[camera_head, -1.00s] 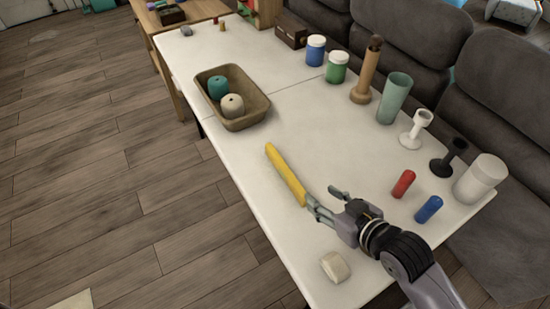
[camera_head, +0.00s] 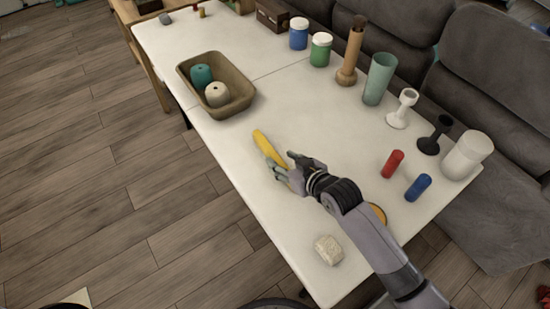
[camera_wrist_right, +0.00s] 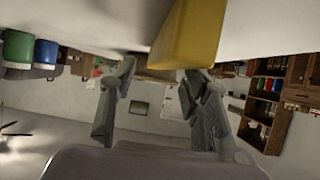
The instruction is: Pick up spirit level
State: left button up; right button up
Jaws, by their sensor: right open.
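The yellow spirit level (camera_head: 264,146) lies on the white table near its left edge, in the head view. My right gripper (camera_head: 282,168) is at the level's near end, with its fingers open around or just beside that end. In the right wrist view the level (camera_wrist_right: 187,35) is a large yellow block at the top, near the right-hand finger. The open fingers (camera_wrist_right: 160,90) show below it with a gap between them. The level's near part is hidden by the gripper in the head view. My left gripper is not in view.
A tan basket (camera_head: 238,105) with two yarn-like rolls stands beyond the level. A whitish block (camera_head: 328,250) lies nearer. Red (camera_head: 392,163) and blue (camera_head: 418,187) cylinders, cups and jars line the right side. A grey sofa (camera_head: 490,90) borders the table.

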aim_at(277, 157)
jog(key=shift+x, duration=2.3)
jog(key=shift+r, duration=0.1)
jog(key=shift+c, duration=0.3)
grip_shut()
